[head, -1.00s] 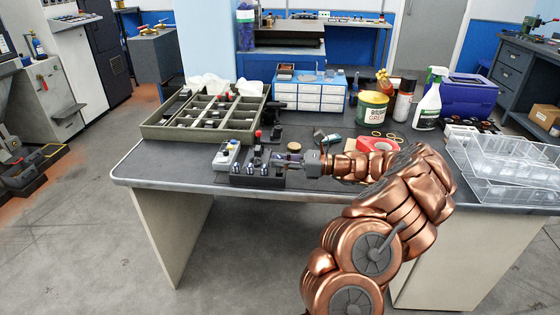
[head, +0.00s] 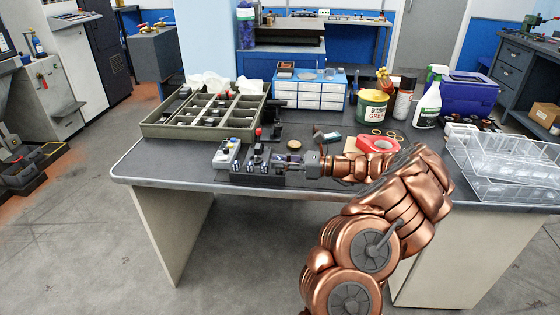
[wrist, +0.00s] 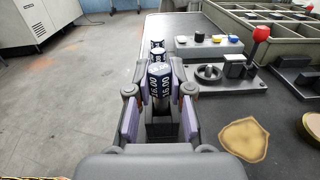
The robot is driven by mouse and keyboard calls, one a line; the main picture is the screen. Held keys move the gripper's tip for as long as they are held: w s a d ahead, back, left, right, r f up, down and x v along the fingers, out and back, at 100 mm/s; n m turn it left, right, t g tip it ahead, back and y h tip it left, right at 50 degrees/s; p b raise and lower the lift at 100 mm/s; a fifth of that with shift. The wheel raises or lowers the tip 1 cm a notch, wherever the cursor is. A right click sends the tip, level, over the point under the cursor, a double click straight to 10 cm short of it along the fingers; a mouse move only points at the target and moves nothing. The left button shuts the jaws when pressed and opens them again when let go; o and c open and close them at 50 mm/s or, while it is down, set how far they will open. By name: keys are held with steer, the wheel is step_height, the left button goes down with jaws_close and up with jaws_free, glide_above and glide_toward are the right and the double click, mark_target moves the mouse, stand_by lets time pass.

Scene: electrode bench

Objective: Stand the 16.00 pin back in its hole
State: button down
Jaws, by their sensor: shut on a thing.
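The dark pin marked 16.00 (wrist: 160,83) stands roughly upright between the fingers of my gripper (wrist: 160,112) in the wrist view. My gripper is shut on it, with a purple-grey pad on each side. The pin's lower end is hidden, so I cannot tell whether it is in a hole. More dark pins with pale bands (wrist: 157,50) stand in a line just beyond it. In the head view my gripper (head: 285,164) is at the right end of the dark pin block (head: 250,178), near the bench's front edge.
A control box with coloured buttons (wrist: 207,46) and a red-knobbed lever (wrist: 261,34) stand right of the pins. The compartment tray (head: 160,131) is behind. A tan shield-shaped piece (wrist: 243,139) lies on the bench. Red tape (head: 378,144) lies near my arm.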

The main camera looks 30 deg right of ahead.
steer(key=shift+f, duration=1.3)
stand_by(0.4)
steer(key=c, duration=1)
jaws_free()
steer(key=shift+o, duration=0.2)
steer(key=v, duration=1.2)
steer(key=shift+s, duration=0.1)
steer(key=shift+r, duration=0.15)
